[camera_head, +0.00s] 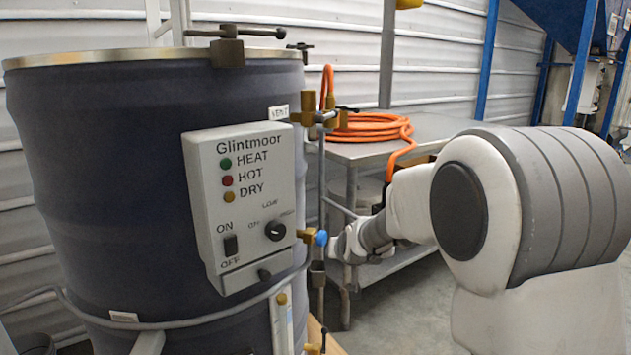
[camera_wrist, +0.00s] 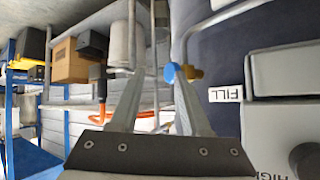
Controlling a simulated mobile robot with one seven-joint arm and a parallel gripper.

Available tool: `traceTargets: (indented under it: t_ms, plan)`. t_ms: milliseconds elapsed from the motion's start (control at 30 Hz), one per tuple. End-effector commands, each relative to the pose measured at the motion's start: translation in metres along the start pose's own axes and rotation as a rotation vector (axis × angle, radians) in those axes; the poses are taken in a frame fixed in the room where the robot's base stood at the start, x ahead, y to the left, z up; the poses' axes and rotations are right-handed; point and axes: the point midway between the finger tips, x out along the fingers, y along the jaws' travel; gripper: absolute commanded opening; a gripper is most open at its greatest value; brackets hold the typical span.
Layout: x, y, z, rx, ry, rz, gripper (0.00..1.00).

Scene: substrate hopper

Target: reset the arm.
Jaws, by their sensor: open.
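My gripper (camera_head: 338,246) is beside the drum's right side in the head view, close to a blue knob (camera_head: 321,237) on a brass valve. In the wrist view my gripper (camera_wrist: 157,88) is open, with two grey fingers apart and nothing between them. The blue knob (camera_wrist: 170,74) shows there just past the tip of the right finger. I cannot tell whether finger and knob touch. My arm reaches in from the right of the head view.
The dark drum (camera_head: 100,190) carries a Glintmoor control box (camera_head: 240,205). A metal table (camera_head: 430,130) with an orange hose coil (camera_head: 372,128) stands behind my arm. A FILL label (camera_wrist: 225,94) shows in the wrist view. Grey floor lies below the table.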

Motion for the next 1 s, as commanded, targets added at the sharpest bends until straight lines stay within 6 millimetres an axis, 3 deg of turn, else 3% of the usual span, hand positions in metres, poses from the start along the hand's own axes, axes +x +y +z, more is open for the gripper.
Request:
traceTargets:
  t_ms: [33,167,367,700,1000]
  plan:
    - [-0.022,0.003,-0.003,-0.003,-0.013,0.000,0.47]
    - [-0.074,0.011,0.001,-0.010,-0.070,0.005,0.47]
    - [-0.151,0.023,0.022,-0.023,-0.158,0.019,0.47]
    - [-0.271,0.044,0.091,-0.040,-0.308,0.063,0.47]
    - [-0.341,0.059,0.159,-0.043,-0.417,0.108,0.47]
